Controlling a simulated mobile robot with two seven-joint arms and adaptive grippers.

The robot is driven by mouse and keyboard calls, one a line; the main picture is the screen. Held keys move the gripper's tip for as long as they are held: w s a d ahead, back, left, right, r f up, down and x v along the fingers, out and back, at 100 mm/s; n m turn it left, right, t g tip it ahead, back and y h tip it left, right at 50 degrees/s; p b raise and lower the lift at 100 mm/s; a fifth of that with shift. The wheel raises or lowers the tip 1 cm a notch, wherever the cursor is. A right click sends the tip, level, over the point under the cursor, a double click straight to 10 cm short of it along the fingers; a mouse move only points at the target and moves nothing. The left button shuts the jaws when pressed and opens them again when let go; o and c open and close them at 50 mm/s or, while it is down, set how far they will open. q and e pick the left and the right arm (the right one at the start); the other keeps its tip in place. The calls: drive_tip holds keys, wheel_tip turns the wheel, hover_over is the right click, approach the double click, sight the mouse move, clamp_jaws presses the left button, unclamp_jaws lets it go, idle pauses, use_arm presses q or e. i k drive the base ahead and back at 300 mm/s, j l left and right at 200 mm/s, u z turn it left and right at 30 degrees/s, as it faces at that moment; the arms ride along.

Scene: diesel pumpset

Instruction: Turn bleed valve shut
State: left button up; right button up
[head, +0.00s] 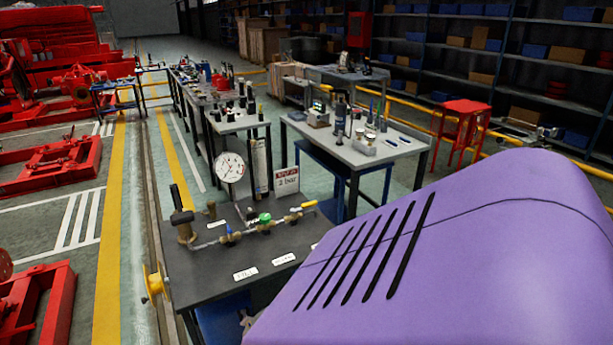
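A dark bench (215,268) in the lower middle of the head view carries a pipe run with several small fittings. A valve with a yellow lever (303,208) is at the right end of the run. Neither of my grippers is in view.
A "2 bar" sign (286,181) stands behind the pipe. A brass pump with a black handle (182,217) is at the bench's left. A large purple slotted surface covers the lower right, hiding part of the bench. A grey table (365,158) stands behind.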

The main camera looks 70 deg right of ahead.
sight(264, 218)
drive_tip(key=z, duration=1.7)
drive_tip(key=i+j, duration=0.15)
drive_tip(key=j, duration=0.15)
drive_tip(key=i+j+z, duration=0.2)
drive_tip(key=i+j, duration=0.15)
drive_tip(key=j, duration=0.3)
